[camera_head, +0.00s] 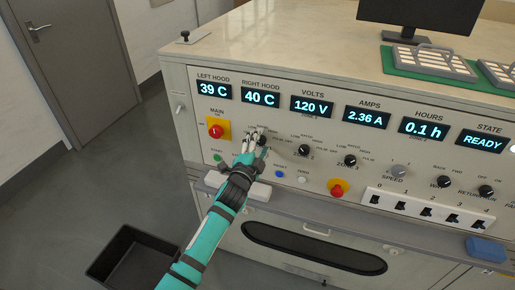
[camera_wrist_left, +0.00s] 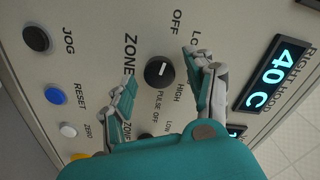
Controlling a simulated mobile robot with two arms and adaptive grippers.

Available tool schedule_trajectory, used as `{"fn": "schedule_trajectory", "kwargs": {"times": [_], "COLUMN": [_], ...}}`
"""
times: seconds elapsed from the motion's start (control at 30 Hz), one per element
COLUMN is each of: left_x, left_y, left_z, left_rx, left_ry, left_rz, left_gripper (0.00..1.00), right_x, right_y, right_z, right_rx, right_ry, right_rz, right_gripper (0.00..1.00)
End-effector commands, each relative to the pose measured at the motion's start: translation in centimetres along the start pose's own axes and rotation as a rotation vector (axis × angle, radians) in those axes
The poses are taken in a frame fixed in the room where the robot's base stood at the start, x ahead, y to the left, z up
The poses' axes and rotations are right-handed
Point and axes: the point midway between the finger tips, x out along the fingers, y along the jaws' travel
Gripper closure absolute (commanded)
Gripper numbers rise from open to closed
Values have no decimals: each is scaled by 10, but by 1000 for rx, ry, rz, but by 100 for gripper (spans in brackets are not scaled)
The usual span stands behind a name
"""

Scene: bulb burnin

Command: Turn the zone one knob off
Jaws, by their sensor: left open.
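The zone one knob (camera_wrist_left: 159,72) is a round black knob with a white mark, in the middle of the left wrist view. OFF, HIGH and PULSE labels are printed around it. I cannot tell for sure which label its mark points to. My left gripper (camera_wrist_left: 162,78) is open, with one finger on each side of the knob and a gap around it. In the head view my left gripper (camera_head: 254,139) is at the panel below the RIGHT HOOD display and partly hides the knob (camera_head: 262,141). My right gripper is not in view.
The zone 2 knob (camera_head: 304,150) and zone 3 knob (camera_head: 350,160) sit to the right. A red main switch (camera_head: 215,131) is to the left. A red emergency button (camera_head: 338,189) and several toggle switches are lower right. A ledge (camera_head: 300,207) runs below the panel.

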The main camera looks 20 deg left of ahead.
Motion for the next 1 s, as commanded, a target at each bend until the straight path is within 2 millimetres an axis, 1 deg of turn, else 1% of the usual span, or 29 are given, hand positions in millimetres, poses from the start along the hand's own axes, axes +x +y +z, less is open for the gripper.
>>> {"fn": "schedule_trajectory", "kwargs": {"times": [0.07,0.17,0.4,0.5,0.6,0.7,0.8,1.0], "left_x": [-6,-20,-72,-91,-105,-114,-119,-119], "left_y": [1,2,2,2,2,1,1,1], "left_z": [1,1,1,1,1,1,0,0], "left_rx": [1,1,0,-1,-2,-1,-1,0], "left_ry": [-1,0,-1,-1,-2,-1,-1,-1], "left_rz": [2,2,3,3,4,3,1,2], "left_gripper": [45,45,45,45,45,45,45,45], "right_x": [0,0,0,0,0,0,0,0], "right_y": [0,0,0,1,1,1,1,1], "right_z": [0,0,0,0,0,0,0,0], "right_rx": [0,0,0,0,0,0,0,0], "right_ry": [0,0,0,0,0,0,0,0], "right_rz": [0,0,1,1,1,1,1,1], "right_gripper": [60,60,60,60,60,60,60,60]}}
